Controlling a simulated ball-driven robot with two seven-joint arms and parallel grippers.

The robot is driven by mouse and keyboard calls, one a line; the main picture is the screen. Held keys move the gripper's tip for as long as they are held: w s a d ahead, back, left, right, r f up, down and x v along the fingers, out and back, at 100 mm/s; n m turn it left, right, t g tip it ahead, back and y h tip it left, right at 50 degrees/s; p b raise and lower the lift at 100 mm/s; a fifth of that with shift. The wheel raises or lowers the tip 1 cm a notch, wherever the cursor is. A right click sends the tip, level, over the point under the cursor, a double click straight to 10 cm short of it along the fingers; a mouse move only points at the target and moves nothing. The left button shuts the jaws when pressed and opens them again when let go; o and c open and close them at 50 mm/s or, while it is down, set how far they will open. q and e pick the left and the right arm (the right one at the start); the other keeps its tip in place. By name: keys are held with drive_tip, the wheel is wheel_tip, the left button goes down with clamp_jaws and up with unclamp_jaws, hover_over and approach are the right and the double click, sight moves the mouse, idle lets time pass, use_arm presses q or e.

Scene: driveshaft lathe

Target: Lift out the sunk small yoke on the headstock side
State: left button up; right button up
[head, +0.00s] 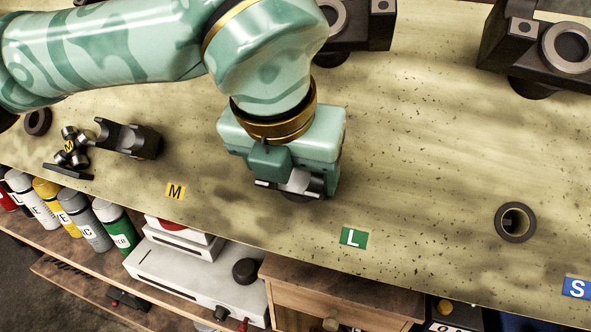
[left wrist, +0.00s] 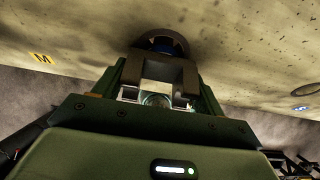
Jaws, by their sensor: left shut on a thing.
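My left gripper (head: 292,184) points down at the bench, shut on a grey metal yoke (head: 303,181). In the left wrist view, the yoke (left wrist: 170,75) sits between the fingers with its two prongs towards the palm. A dark ring (left wrist: 163,41) with a bluish inside shows just beyond the yoke's far end. In the head view only a dark edge of that ring shows under the gripper. I cannot tell whether the yoke still sits in the ring or is clear of it. My right gripper is not in view.
Another dark yoke (head: 128,138) and a cross piece marked M (head: 70,147) lie at the left. An open ring (head: 515,222) stands at the right, near the S label (head: 577,288). Dark machine blocks (head: 545,50) stand at the back. The bench between is clear.

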use_arm(q)
drive_tip(key=s+a+r, duration=0.2)
drive_tip(key=s+r, duration=0.4)
drive_tip(key=r, duration=0.3)
drive_tip(key=shift+s+p, duration=0.15)
drive_tip(key=shift+p, duration=0.15)
idle(0.7)
